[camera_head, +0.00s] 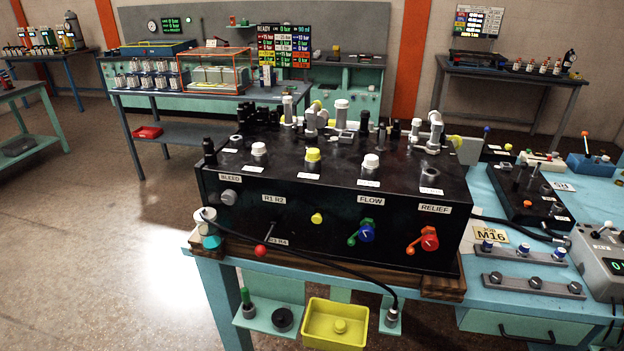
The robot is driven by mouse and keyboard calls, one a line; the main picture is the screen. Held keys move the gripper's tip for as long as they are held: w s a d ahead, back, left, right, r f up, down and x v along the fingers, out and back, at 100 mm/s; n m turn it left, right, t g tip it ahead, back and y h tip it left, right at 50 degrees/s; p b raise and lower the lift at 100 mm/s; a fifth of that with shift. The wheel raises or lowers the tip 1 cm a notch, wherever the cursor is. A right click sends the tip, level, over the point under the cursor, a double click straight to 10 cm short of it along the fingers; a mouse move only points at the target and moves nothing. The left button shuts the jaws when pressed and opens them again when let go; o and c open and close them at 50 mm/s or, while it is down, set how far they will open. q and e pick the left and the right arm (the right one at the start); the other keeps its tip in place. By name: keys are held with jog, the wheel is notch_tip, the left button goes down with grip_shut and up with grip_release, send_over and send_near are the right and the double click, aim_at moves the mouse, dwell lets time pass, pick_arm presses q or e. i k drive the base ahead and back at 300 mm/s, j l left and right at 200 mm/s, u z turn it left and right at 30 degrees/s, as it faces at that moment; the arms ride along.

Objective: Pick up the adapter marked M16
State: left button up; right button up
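A yellow card reading JOB M16 (490,233) lies on the blue bench at the right of the black hydraulic box (330,205). Beside it, a grey rail (508,254) carries small blue-ringed fittings, the left one (487,246) closest to the card. A second grey rail (530,287) in front carries several low dark-topped fittings, one at its left end (495,277). These may be adapters, but no M16 mark on any of them is readable. Neither of my grippers is in view.
A black hose (330,270) runs from the white and teal fitting at the box's left corner down to a low shelf fitting. A yellow tray (335,324) sits below the box. A grey instrument (602,252) stands right of the rails. Valves and knobs crowd the box top.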

aim_at(559, 255)
jog(key=z, duration=1.35)
jog(key=i+l+u, duration=0.15)
jog(key=i+l, duration=0.35)
jog(key=i+l+u, duration=0.15)
jog(key=i+l, duration=0.35)
jog(key=l, duration=0.15)
